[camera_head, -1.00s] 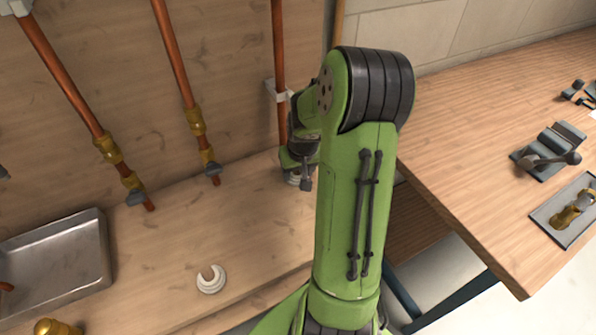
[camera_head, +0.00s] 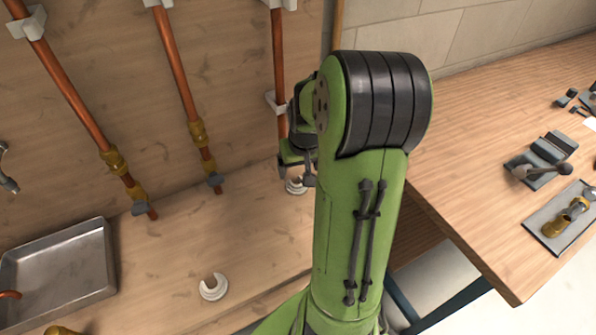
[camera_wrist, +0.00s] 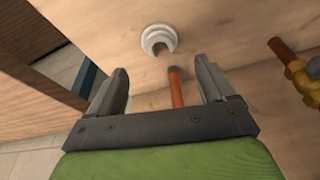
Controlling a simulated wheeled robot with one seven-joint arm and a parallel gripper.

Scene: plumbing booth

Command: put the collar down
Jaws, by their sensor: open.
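A white ring-shaped collar (camera_head: 296,188) stands on the wooden bench below the rightmost copper pipe (camera_head: 278,70). My gripper (camera_head: 296,175) is just above it, partly hidden by my own arm in the head view. In the wrist view, my gripper (camera_wrist: 162,68) has its two fingers wide apart with nothing held between them. A white collar (camera_wrist: 156,37) with a gap in its ring lies on the wood beyond the fingertips, apart from them. A second white collar (camera_head: 213,288) lies nearer the bench's front.
A metal tray (camera_head: 60,275) sits at the left of the bench. Copper pipes with brass fittings (camera_head: 197,133) run down the back panel. A wooden table (camera_head: 460,170) at right holds tools and a grey tray (camera_head: 548,222). The bench between the tray and the collars is clear.

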